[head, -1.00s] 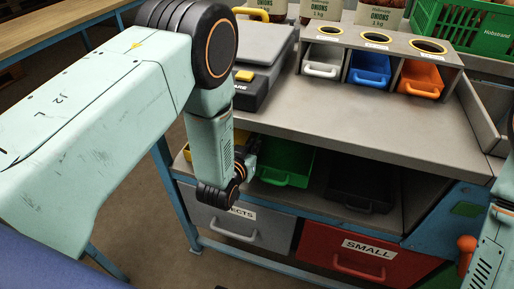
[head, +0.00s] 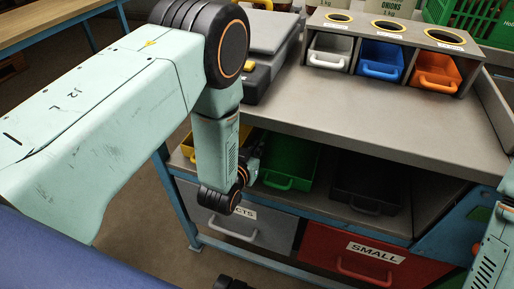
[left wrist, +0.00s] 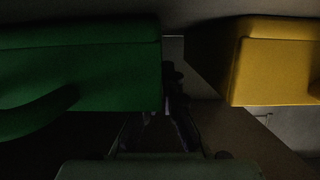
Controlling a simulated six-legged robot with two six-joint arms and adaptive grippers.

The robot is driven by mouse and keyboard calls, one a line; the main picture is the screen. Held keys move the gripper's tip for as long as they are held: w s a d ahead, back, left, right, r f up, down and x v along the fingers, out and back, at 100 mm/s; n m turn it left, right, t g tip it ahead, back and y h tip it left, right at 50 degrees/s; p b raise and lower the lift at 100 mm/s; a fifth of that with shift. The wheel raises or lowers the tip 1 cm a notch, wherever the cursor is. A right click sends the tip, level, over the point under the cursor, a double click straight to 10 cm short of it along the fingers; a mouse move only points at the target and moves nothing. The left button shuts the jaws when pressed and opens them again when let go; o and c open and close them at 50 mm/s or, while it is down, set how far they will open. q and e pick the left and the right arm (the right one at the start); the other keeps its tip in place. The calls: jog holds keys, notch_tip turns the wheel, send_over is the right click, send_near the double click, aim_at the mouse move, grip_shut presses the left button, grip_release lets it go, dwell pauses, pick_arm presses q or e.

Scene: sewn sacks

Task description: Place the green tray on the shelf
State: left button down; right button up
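The green tray (head: 290,165) has a front handle and sits on the lower shelf (head: 431,205) under the bench top, between a yellow tray (head: 188,148) and a black tray (head: 368,178). My left gripper (head: 252,160) is at the green tray's left side, partly hidden by my wrist. In the left wrist view the green tray (left wrist: 80,70) fills the left and the yellow tray (left wrist: 275,60) the right. My dark left fingers (left wrist: 158,125) are low in the gap between them; it is too dark to tell their opening or any contact. My right gripper is not in view; part of my right arm shows.
Below are a grey drawer (head: 240,218) and a red drawer marked SMALL (head: 350,252). The front of the bench top is clear.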

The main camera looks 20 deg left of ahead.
pick_arm(q)
jog(key=shift+f, duration=0.15)
jog(key=c, duration=1.8)
grip_release()
jog(key=shift+w+f, duration=0.15)
jog(key=shift+o, duration=1.4)
jog(key=shift+s+r, duration=0.2)
jog(key=shift+w, duration=0.15)
jog(key=shift+r, duration=0.1)
jog(key=p+v, duration=0.3)
jog(key=v, duration=0.9)
